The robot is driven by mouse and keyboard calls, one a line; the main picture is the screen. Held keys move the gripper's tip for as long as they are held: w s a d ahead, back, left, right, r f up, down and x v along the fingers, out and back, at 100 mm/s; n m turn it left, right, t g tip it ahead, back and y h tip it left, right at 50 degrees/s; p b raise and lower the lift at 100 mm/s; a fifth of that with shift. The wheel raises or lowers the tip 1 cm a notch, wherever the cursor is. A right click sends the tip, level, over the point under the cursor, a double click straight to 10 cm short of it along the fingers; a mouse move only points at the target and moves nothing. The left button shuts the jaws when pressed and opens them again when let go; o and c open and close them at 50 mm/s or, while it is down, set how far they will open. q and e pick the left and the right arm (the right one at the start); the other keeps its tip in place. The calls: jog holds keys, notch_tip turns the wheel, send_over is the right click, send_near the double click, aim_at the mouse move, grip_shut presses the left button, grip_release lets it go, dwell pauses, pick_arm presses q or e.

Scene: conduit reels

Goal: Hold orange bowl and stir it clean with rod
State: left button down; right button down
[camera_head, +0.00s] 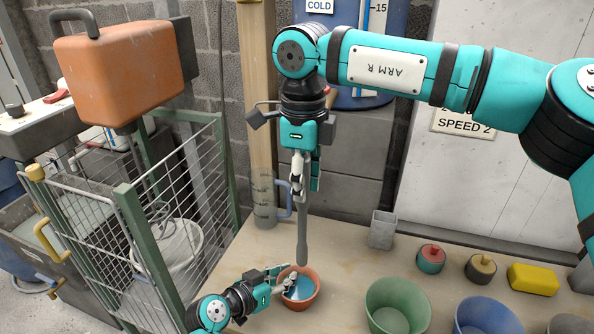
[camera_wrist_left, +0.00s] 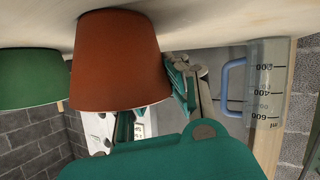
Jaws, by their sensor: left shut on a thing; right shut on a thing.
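The orange bowl (camera_head: 312,297) stands on the table with blue liquid in it. It also shows in the left wrist view (camera_wrist_left: 115,60). My left gripper (camera_head: 285,281) is shut on the bowl's left side at the rim. My right gripper (camera_head: 299,172) points down, shut on the grey rod (camera_head: 302,225). The rod hangs upright. Its lower end appears at the bowl's far rim in the head view; I cannot tell its exact height over the bowl. The bowl's floor is hidden by the liquid.
A green bowl (camera_head: 398,305) and a blue bowl (camera_head: 487,318) stand to the right. A clear measuring jug (camera_head: 263,192), a grey cup (camera_head: 382,230), a red pot (camera_head: 431,259) and a yellow block (camera_head: 533,280) stand behind. A wire-mesh cage (camera_head: 165,230) is left.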

aim_at(302, 241)
jog(key=shift+s+f, duration=0.1)
jog(key=shift+f, duration=6.15)
